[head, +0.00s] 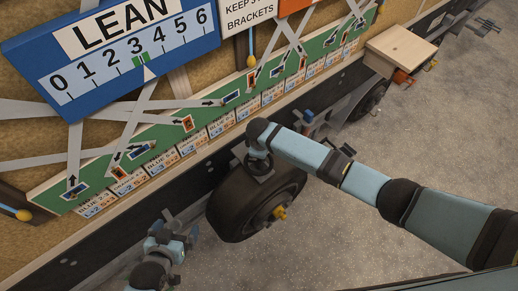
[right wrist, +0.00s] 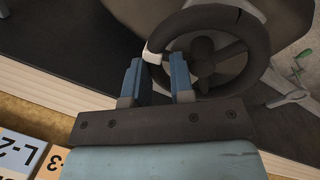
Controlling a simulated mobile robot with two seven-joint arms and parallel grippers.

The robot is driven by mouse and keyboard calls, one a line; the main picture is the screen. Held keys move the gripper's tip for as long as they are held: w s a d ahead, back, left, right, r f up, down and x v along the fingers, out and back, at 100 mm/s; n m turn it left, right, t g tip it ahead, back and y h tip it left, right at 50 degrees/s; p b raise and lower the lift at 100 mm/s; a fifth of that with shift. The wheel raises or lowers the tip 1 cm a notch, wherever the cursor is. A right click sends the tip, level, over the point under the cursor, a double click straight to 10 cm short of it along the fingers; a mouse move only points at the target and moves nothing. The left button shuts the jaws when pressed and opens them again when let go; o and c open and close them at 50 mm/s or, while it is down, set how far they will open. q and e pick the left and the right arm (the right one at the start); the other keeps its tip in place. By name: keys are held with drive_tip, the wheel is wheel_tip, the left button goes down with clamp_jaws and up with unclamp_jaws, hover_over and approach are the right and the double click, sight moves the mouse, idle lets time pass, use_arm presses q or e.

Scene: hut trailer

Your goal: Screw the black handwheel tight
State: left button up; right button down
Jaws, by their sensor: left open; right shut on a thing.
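The black handwheel (right wrist: 222,80) is a ring with spokes in the right wrist view. A white patch shows on its rim. My right gripper (right wrist: 158,72) has its two blue fingers either side of the rim at this white patch and is shut on it. In the head view the handwheel (head: 260,170) sits above the tyre, partly hidden by my right gripper (head: 259,152). My left gripper (head: 172,237) is at the lower left of the head view, open and apart from the handwheel, left of the tyre.
A black tyre (head: 236,203) with a yellow hub piece (head: 280,213) stands below the handwheel. The trailer side carries a green board (head: 165,147) and a blue LEAN scale (head: 113,52). A wooden box (head: 400,50) juts out at the upper right. The grey floor (head: 430,130) is open at right.

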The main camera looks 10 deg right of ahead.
drive_tip(key=shift+d+r+m+h, duration=0.15)
drive_tip(key=shift+d+m+h, duration=0.2)
drive_tip(key=shift+m, duration=0.75)
drive_tip(key=shift+d, duration=0.1)
drive_tip(key=c, duration=1.4)
unclamp_jaws()
drive_tip(key=shift+o, duration=0.5)
drive_tip(key=shift+s, duration=0.15)
drive_tip(key=b+v, duration=0.1)
drive_tip(key=v, duration=1.2)
drive_tip(key=shift+r, duration=0.35)
